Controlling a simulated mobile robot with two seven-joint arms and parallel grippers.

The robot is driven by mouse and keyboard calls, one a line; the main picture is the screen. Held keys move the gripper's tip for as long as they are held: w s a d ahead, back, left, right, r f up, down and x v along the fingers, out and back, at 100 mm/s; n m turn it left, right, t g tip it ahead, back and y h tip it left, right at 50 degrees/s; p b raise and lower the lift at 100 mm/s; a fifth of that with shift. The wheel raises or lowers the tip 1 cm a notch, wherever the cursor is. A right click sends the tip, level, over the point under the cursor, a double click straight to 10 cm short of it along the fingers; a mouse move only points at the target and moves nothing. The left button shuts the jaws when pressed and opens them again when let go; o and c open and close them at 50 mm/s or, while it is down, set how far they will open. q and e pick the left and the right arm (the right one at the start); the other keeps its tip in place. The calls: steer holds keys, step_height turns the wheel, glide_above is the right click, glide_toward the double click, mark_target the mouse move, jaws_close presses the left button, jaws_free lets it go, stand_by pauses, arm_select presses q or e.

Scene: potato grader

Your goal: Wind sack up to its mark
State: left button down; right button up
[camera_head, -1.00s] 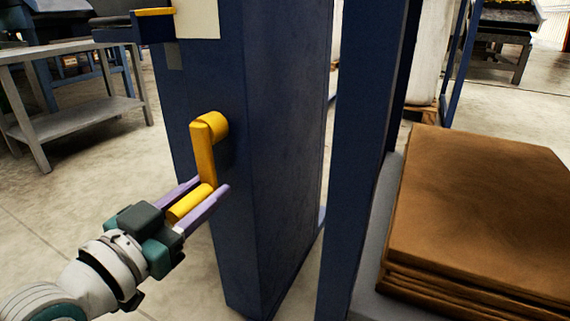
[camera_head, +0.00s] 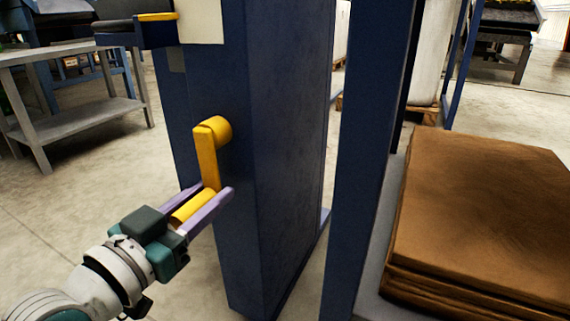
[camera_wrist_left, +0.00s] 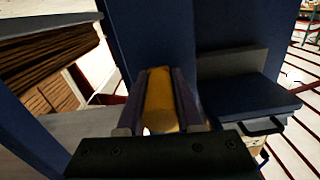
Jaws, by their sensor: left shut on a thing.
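A yellow crank (camera_head: 207,152) is mounted on the side of a dark blue post (camera_head: 290,150). Its arm hangs down from the hub, tilted slightly, and its yellow grip sticks out toward me at the lower end. My left gripper (camera_head: 202,207) is shut on that crank grip, with a purple finger on either side of it. In the left wrist view the yellow grip (camera_wrist_left: 160,100) lies between the two fingers. My right gripper is not in view. The sack and its mark cannot be made out for certain.
A stack of flat brown sacks (camera_head: 485,215) lies on a grey surface at the right, beside a second blue post (camera_head: 365,150). A grey table (camera_head: 75,48) stands at the back left. Open concrete floor lies left of the post.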

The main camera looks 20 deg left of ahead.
arm_select(q)
steer(key=shift+d, duration=0.25)
